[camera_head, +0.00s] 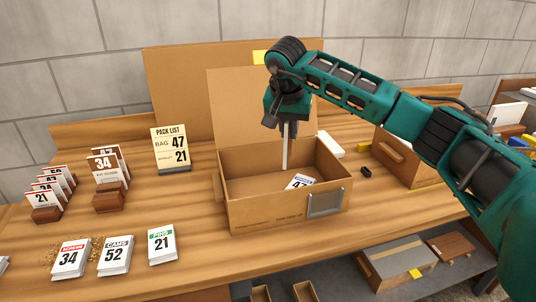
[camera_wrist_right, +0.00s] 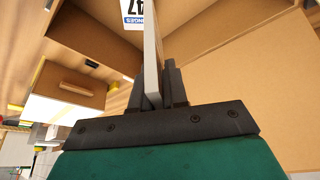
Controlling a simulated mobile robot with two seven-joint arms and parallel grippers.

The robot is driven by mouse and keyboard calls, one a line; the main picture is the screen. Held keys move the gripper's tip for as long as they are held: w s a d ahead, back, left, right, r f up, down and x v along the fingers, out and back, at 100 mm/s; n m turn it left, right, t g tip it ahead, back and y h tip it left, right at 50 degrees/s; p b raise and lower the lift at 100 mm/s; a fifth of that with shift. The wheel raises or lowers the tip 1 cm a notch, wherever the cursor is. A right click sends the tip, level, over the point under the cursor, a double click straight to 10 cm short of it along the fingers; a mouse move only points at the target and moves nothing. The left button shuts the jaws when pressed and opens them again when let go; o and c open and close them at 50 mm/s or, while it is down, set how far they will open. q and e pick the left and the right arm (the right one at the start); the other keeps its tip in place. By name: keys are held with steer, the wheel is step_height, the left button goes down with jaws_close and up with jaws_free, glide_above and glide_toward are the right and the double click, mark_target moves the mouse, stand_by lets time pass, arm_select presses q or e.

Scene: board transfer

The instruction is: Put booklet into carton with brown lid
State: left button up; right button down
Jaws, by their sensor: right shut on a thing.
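The open carton (camera_head: 262,210) stands on the workbench, its brown lid (camera_head: 236,100) raised at the back. My right gripper (camera_head: 290,128) is above the carton opening, shut on a thin pale booklet (camera_head: 284,155). The booklet hangs upright, edge-on, its lower end within the carton's outline; its printed face cannot be read. It also shows edge-on between the fingers in the right wrist view (camera_wrist_right: 152,50). A white bag labelled 47 (camera_head: 299,181) lies inside the carton at the front right. My left gripper is not in view.
A pack list (camera_head: 171,148) reads bag 47, booklet 21. Wooden holders with numbered booklets (camera_head: 107,168) stand at left. Numbered bag stacks (camera_head: 115,255) lie at the front left. A brown box with a handle (camera_head: 398,160) stands to the right of the carton.

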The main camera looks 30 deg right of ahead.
mark_target(289, 148)
steer(key=shift+s+f, duration=0.2)
steer(key=shift+f, duration=0.5)
step_height(289, 148, down, 4)
steer(key=shift+r+b, duration=0.25)
steer(key=shift+b, duration=0.6)
steer(key=shift+f+b, duration=0.4)
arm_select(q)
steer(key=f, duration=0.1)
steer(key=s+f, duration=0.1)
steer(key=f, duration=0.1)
arm_select(e)
steer(key=shift+r, duration=0.1)
steer(key=c, duration=1.1)
jaws_free()
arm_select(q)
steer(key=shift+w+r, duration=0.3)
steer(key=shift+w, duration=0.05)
